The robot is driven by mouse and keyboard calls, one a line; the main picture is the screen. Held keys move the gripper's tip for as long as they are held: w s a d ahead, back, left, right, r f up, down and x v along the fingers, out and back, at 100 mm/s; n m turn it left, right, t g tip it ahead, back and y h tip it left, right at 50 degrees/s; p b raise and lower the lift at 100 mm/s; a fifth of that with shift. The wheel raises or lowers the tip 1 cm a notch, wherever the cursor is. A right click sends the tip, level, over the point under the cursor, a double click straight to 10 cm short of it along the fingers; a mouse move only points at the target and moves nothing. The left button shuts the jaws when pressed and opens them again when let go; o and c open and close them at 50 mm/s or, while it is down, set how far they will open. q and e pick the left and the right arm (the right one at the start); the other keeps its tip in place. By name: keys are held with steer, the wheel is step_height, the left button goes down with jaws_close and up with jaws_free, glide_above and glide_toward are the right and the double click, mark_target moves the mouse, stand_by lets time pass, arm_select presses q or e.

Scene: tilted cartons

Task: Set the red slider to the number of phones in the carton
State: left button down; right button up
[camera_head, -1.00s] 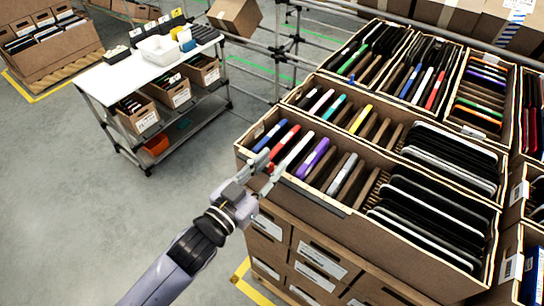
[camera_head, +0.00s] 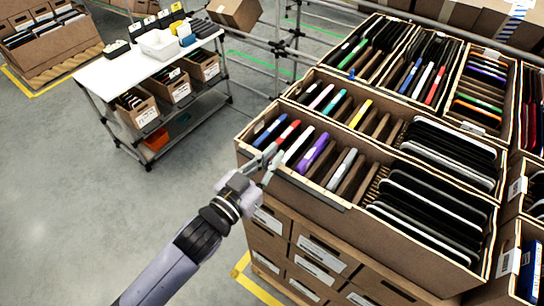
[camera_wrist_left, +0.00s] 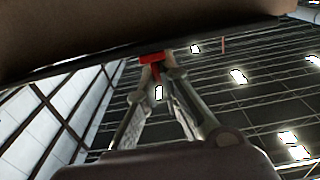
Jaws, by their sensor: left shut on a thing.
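The front carton (camera_head: 410,240) holds upright coloured phones in its left part, among them a blue one (camera_head: 268,131), a white one (camera_head: 298,146) and a purple one (camera_head: 313,154). Dark phones or tablets (camera_head: 432,205) fill its right part. A dark strip (camera_head: 312,190) runs along the carton's front top edge. My left gripper (camera_head: 271,162) is at the left end of this strip. In the left wrist view, the red slider (camera_wrist_left: 153,58) is between the fingertips of my left gripper (camera_wrist_left: 160,70), which is shut on it. The slider is hidden in the head view. My right gripper is out of view.
More filled cartons (camera_head: 395,62) stand behind and to the right. A white-topped trolley (camera_head: 120,72) with trays and small cartons stands at the back left. The grey floor (camera_head: 90,210) to the left is clear.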

mark_target(304, 187)
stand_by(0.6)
arm_select(q)
steer(key=s+d, duration=0.1)
steer(key=d, duration=0.1)
steer(key=s+d, duration=0.4)
steer(key=d, duration=0.1)
steer(key=shift+a, duration=0.1)
steer(key=c, duration=1.8)
jaws_free()
steer(key=shift+o, duration=0.2)
steer(key=v, duration=1.2)
